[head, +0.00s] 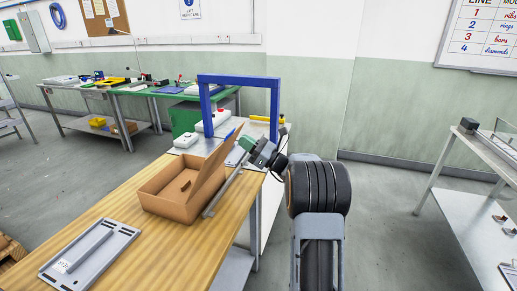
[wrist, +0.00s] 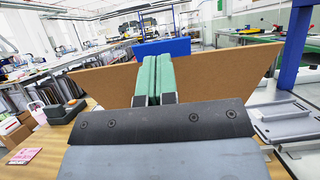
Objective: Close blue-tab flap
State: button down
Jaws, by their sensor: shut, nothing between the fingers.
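An open brown cardboard box (head: 165,205) stands on the wooden table. Its right-hand flap (head: 207,180) stands up steeply, tilted a little outward, with a blue tab (head: 230,136) at its top edge. In the wrist view the flap (wrist: 100,86) spans the picture, and the blue tab (wrist: 165,48) shows above its edge. My gripper (head: 246,143) is on the outer, right side of the flap near its upper far end. Its green fingers (wrist: 152,78) are together with nothing between them, in front of the flap. Whether they touch it I cannot tell.
A grey metal plate (head: 88,255) lies at the table's near left. A blue gantry frame (head: 238,79) stands at the far end, beyond the box. White devices with red buttons (head: 185,140) sit near it.

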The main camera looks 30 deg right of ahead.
aim_at(232, 132)
jog(key=shift+x, duration=1.65)
jog(key=shift+d+p, duration=0.1)
jog(key=shift+p, duration=0.2)
